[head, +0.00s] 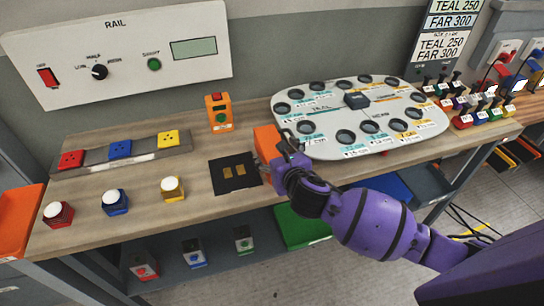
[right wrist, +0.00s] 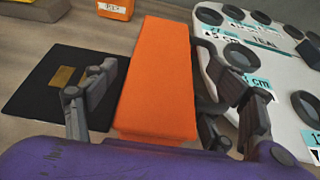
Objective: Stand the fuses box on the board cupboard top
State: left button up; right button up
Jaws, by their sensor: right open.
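A plain orange box (head: 266,141) stands on the wooden bench beside the white plate with round holes; it also fills the middle of the right wrist view (right wrist: 158,80). No label shows on it, so I cannot confirm that it is the fuses box. My right gripper (head: 275,165) is open at the box, with one finger on each side in the right wrist view (right wrist: 163,100). Whether the fingers touch it I cannot tell. The gripper hides part of the box in the head view. I cannot pick out the board cupboard top. My left gripper is not in view.
The holed plate (head: 360,118) is right of the box. A black mat (head: 235,173) with two gold pieces lies left of it. An orange button unit (head: 219,113) stands behind. Coloured buttons and sockets line the left bench; a RAIL panel (head: 120,55) is on the wall.

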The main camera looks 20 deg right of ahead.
jog(key=shift+x, duration=1.5)
jog(key=shift+s, duration=0.1)
jog(key=c, duration=1.7)
